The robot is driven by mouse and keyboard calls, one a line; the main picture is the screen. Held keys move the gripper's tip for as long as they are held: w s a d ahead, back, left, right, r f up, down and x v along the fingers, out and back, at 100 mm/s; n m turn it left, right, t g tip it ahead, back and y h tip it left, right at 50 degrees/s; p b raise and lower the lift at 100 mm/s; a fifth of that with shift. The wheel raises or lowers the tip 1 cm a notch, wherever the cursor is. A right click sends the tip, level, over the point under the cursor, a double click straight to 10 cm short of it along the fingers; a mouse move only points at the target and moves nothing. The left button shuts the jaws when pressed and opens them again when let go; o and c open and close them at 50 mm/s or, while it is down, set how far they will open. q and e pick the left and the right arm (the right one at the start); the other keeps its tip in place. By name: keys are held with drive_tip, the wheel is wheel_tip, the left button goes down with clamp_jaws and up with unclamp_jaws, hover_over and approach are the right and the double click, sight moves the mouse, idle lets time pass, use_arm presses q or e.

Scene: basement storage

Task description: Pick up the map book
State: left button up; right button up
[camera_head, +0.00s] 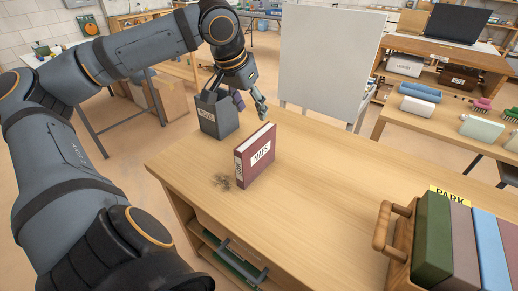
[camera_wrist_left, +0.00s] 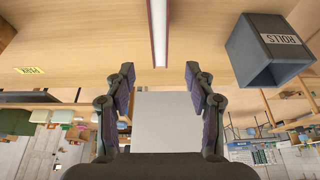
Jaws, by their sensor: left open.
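The map book (camera_head: 260,158) is dark red with a white label reading MAPS and stands upright on the wooden table. In the left wrist view, the map book (camera_wrist_left: 158,35) shows edge-on as a narrow pale strip with dark red sides. My left gripper (camera_head: 250,103) is open and empty, above and behind the book in the head view. In the left wrist view, the open fingers of my left gripper (camera_wrist_left: 160,76) lie apart, with the book's near end in line with the gap between them. My right gripper is out of view.
A dark grey bin (camera_head: 217,117) labelled ROLLS stands just behind the book. A wooden crate (camera_head: 397,240) with several coloured binders stands at the front right, beside a yellow PARK sign (camera_head: 450,196).

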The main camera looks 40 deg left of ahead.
use_arm(q)
drive_tip(key=b, duration=0.3)
hover_over(256, 136)
drive_tip(key=s, duration=0.2)
wheel_tip(256, 136, down, 5)
drive_tip(key=shift+s+d, duration=0.1)
drive_tip(key=shift+f, duration=0.2)
drive_tip(key=x, duration=0.4)
drive_tip(key=shift+w+f+b, duration=0.25)
drive_tip(key=shift+f+b, duration=0.1)
drive_tip(key=x, duration=0.5)
drive_tip(key=shift+f+b, duration=0.1)
drive_tip(key=shift+b, duration=0.25)
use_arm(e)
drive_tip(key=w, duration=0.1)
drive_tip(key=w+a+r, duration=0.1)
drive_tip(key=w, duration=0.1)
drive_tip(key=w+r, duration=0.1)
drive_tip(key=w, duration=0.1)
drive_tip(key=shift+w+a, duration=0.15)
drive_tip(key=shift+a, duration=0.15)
use_arm(q)
drive_tip(key=shift+f, duration=0.2)
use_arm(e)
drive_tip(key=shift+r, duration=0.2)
